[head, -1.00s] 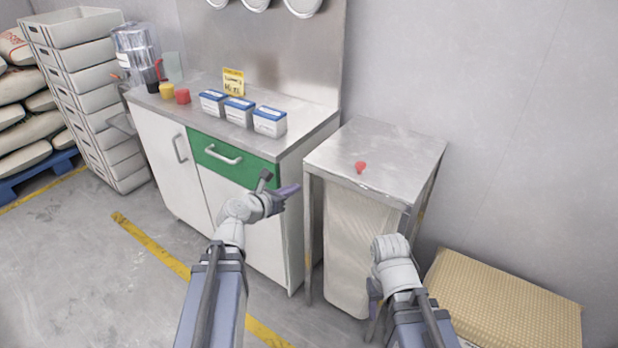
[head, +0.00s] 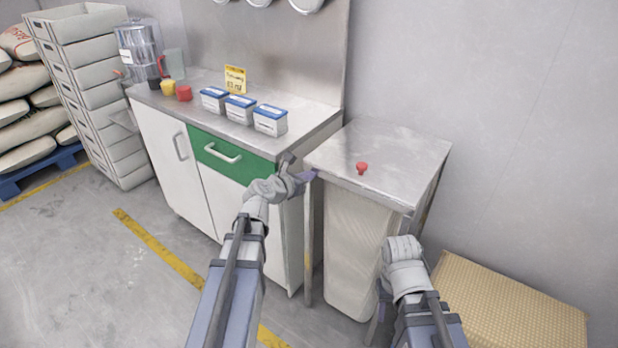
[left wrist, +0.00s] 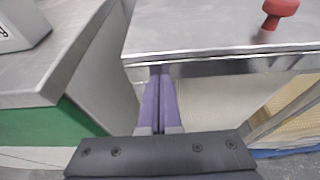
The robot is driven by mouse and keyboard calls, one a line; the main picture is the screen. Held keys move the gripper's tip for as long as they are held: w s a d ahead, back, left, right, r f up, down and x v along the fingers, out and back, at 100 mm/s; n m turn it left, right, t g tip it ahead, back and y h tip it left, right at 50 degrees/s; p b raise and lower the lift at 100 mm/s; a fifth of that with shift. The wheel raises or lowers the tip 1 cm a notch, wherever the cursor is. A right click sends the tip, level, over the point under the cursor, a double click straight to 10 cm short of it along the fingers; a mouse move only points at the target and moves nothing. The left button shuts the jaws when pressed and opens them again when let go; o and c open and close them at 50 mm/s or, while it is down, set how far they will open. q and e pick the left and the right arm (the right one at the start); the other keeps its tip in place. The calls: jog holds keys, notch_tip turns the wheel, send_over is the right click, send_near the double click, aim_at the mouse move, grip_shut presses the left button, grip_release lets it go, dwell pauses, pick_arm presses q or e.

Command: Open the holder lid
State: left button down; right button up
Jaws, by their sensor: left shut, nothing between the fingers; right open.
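The holder is a pale bin (head: 352,250) under a grey metal lid (head: 400,150) with a red knob (head: 361,168). The lid lies flat and closed. The lid (left wrist: 220,25) and knob (left wrist: 279,10) also show in the left wrist view. My left gripper (head: 308,175) is shut and empty at the lid's left front corner. In the left wrist view its purple fingertips (left wrist: 160,72) are just at or under the lid's front edge; I cannot tell whether they touch. My right gripper (head: 377,318) is open, low in front of the bin, partly hidden by its own arm.
Left of the holder stands a white cabinet (head: 160,140) with a green drawer (head: 245,165). Blue-topped boxes (head: 240,108) stand on its counter. A narrow gap separates cabinet and holder. A tan woven-topped box (head: 510,300) is at the right. Stacked crates (head: 90,90) stand far left.

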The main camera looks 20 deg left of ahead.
pick_arm(q)
jog(key=shift+r+p, duration=0.4)
jog(key=shift+r, duration=0.4)
pick_arm(e)
jog(key=shift+a+r, duration=0.1)
jog(key=shift+r, duration=0.7)
pick_arm(q)
jog(key=shift+w, duration=0.1)
